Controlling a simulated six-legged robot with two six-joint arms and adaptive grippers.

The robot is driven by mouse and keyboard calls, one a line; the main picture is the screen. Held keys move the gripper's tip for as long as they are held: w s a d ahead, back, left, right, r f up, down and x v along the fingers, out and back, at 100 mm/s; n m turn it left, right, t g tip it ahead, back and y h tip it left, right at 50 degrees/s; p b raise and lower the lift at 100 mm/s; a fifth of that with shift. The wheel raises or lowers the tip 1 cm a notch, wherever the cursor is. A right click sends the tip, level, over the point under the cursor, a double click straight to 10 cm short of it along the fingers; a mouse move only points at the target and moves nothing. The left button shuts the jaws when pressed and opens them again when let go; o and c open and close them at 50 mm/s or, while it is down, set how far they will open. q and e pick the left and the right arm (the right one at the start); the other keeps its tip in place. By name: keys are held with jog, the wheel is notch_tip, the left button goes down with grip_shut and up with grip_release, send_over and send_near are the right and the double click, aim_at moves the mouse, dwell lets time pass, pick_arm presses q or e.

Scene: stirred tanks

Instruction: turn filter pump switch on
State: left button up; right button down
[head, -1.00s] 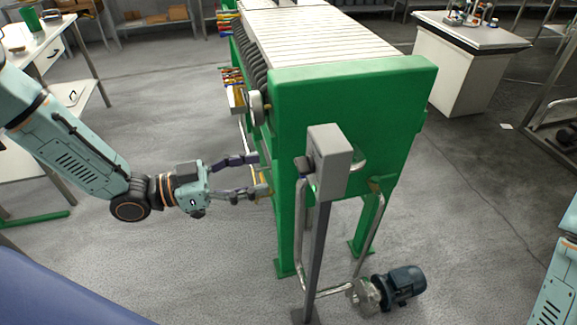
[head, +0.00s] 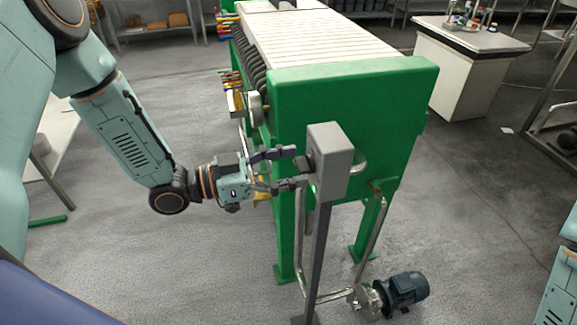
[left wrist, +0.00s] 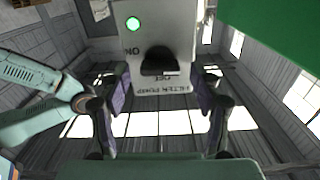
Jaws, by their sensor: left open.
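The filter pump switch box (head: 333,160) is a grey box on a grey post in front of the green filter press. In the left wrist view its face (left wrist: 185,40) appears upside down, with ON, OFF and FILTER PUMP lettering. My left gripper (head: 293,168) is open at the left side of the box. Its fingers (left wrist: 163,90) stand apart on either side of the knob, and I see nothing between them. My right gripper is out of view.
The green filter press (head: 350,100) stands right behind the box. Bent metal pipes (head: 368,240) run down to a dark pump motor (head: 405,288) on the floor. A white cabinet (head: 460,75) stands at the back right. The floor left of the press is clear.

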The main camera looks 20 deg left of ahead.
pick_arm(q)
jog(key=c, duration=1.1)
jog(key=shift+n+p, duration=0.3)
jog(key=shift+n, duration=0.2)
jog(key=shift+c, duration=0.2)
jog(key=o, duration=1.1)
jog(key=shift+o, duration=0.2)
